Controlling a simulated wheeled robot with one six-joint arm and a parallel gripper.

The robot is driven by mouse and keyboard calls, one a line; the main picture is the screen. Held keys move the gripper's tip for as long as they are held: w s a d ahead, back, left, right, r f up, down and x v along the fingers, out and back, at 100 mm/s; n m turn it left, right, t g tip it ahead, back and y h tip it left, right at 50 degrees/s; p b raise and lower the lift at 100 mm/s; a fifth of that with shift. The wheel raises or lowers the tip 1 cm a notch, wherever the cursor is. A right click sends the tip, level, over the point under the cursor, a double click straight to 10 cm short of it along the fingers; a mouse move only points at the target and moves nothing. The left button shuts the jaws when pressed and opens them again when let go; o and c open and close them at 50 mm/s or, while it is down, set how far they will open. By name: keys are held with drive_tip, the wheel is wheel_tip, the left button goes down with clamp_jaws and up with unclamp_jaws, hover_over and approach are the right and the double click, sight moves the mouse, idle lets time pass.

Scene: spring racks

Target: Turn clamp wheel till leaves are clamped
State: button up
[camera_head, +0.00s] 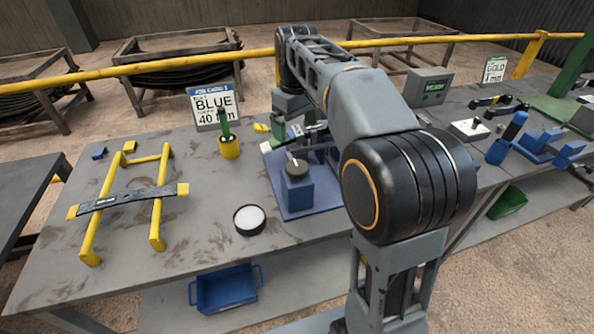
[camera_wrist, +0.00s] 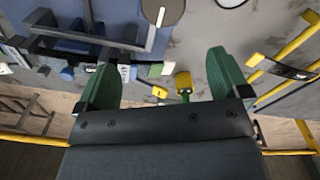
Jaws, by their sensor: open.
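The clamp wheel appears to be the dark round knob (camera_head: 297,168) with a pale bar, on a blue block of the blue fixture (camera_head: 300,211). In the wrist view its round disc (camera_wrist: 162,10) and bar show at the top edge, beyond my fingertips. Dark grey strips that look like the leaves (camera_wrist: 85,42) lie across the fixture in the wrist view; whether they are clamped I cannot tell. My gripper (camera_wrist: 162,65) has green fingers spread wide, with nothing between them, apart from the wheel. In the head view my arm hides most of the gripper and part of the fixture.
A yellow rack (camera_head: 160,205) bears a dark leaf (camera_head: 128,198) at the left. A sign (camera_head: 213,105) reads BLUE 40 mm. A blue bin (camera_head: 225,290) is below.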

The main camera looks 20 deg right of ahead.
sight(297, 166)
drive_tip(key=f+b, duration=0.1)
drive_tip(key=f, duration=0.6)
drive_tip(key=s+f+b, duration=0.1)
drive_tip(key=f, duration=0.3)
drive_tip(key=shift+f+b, duration=0.3)
drive_tip(key=shift+b, duration=0.05)
drive_tip(key=c, duration=0.9)
